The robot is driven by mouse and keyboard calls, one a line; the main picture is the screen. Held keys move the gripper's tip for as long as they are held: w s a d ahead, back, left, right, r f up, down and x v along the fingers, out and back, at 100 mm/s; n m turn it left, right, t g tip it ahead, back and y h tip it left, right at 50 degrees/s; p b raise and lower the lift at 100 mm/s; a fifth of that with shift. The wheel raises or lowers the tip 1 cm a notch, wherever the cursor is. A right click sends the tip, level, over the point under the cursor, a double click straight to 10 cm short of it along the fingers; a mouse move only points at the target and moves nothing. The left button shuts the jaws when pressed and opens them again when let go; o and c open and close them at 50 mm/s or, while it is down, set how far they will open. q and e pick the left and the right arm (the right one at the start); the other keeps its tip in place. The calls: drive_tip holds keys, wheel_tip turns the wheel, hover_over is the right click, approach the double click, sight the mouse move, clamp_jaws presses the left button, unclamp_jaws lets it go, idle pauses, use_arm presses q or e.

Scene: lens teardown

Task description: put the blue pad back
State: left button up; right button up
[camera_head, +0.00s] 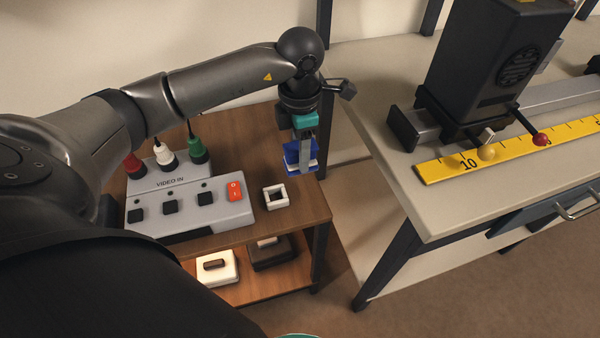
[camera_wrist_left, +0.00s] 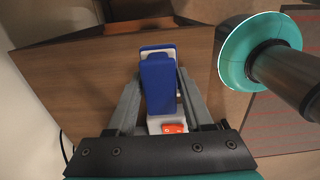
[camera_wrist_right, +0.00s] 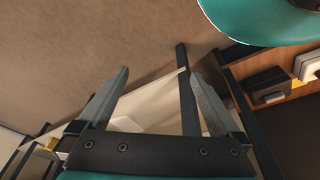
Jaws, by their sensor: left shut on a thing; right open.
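The blue pad (camera_head: 292,155) is between the fingers of my left gripper (camera_head: 305,150), which is shut on it above the right end of the wooden shelf top. It also shows in the left wrist view, where the pad (camera_wrist_left: 158,88) stands out between the two fingers (camera_wrist_left: 158,78) and hides most of what is below it. A small white square frame (camera_head: 284,197) with a dark opening lies on the shelf top, below the pad and apart from it in the head view. My right gripper (camera_wrist_right: 160,76) is open and empty in the right wrist view.
A grey VIDEO IN box (camera_head: 180,219) with black buttons and a red switch (camera_head: 235,191) stands left of the white frame. Red, white and green plugs rise behind it. A pale workbench (camera_head: 400,212) with a yellow ruler (camera_head: 440,170) and black device is at the right.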

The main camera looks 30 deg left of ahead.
use_arm(q)
wheel_tip(320, 180, down, 3)
drive_tip(key=shift+r+b, duration=0.15)
drive_tip(key=shift+b, duration=0.15)
wheel_tip(320, 180, down, 2)
drive_tip(key=shift+f+b, duration=0.25)
drive_tip(key=shift+b, duration=0.25)
drive_tip(key=shift+f, duration=0.5)
use_arm(e)
drive_tip(key=shift+t, duration=0.4)
drive_tip(key=shift+w+a+r, duration=0.1)
drive_tip(key=shift+w+r, duration=0.25)
drive_tip(key=shift+r, duration=0.4)
drive_tip(key=shift+w+r, duration=0.3)
drive_tip(key=shift+r, duration=0.45)
drive_tip(key=shift+w+a+r, duration=0.1)
drive_tip(key=shift+w+r, duration=0.25)
drive_tip(key=shift+r, duration=0.4)
use_arm(q)
drive_tip(key=shift+f, duration=0.15)
use_arm(e)
drive_tip(key=shift+r, duration=0.1)
use_arm(q)
drive_tip(key=o, duration=1.2)
use_arm(e)
drive_tip(key=shift+r, duration=0.1)
